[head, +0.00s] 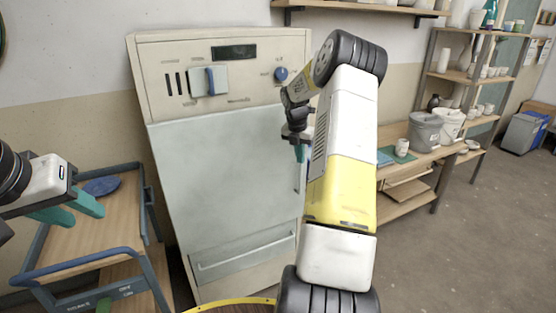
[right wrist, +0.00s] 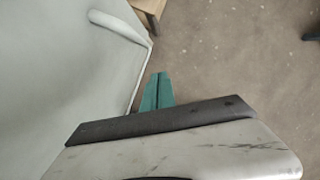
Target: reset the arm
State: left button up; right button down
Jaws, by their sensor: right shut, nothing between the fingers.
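My right arm rises through the middle of the head view, white and yellow with black joints. Its gripper (head: 300,153) hangs in front of the right side of the kiln-like cabinet. In the right wrist view its teal fingers (right wrist: 158,90) are together with nothing between them. My left gripper (head: 82,212) is at the left edge of the head view, its teal fingers apart and empty. It is above the blue-framed cart (head: 90,262).
The pale cabinet (head: 220,180) stands close behind my right arm; its handle (right wrist: 118,26) shows in the right wrist view. A blue disc (head: 101,187) lies on the cart. Buckets (head: 424,132) and a cup (head: 402,147) stand on the workbench at right. Floor is open at right.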

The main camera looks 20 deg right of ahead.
jog(key=s+a+r+m+t, duration=0.1)
jog(key=s+a+r+m, duration=0.45)
jog(key=a+r, duration=0.3)
jog(key=s+a+r+m+t, duration=0.1)
jog(key=s+a+r+m, duration=0.45)
jog(key=a+r, duration=0.3)
jog(key=s+a+m+t+y, duration=0.1)
jog(key=s+a+m, duration=0.3)
jog(key=s, duration=0.3)
jog(key=s+a+r+m+t+y, duration=0.1)
jog(key=s+a+m, duration=0.3)
jog(key=s, duration=0.4)
jog(key=s+a+r+m+y, duration=0.1)
jog(key=s+a+m+y, duration=0.1)
jog(key=s+a+m, duration=0.2)
jog(key=s+m, duration=0.2)
jog(key=s, duration=0.1)
jog(key=shift+s+a+r+t, duration=0.15)
jog(key=shift+s+a+t, duration=0.05)
jog(key=shift+t, duration=0.2)
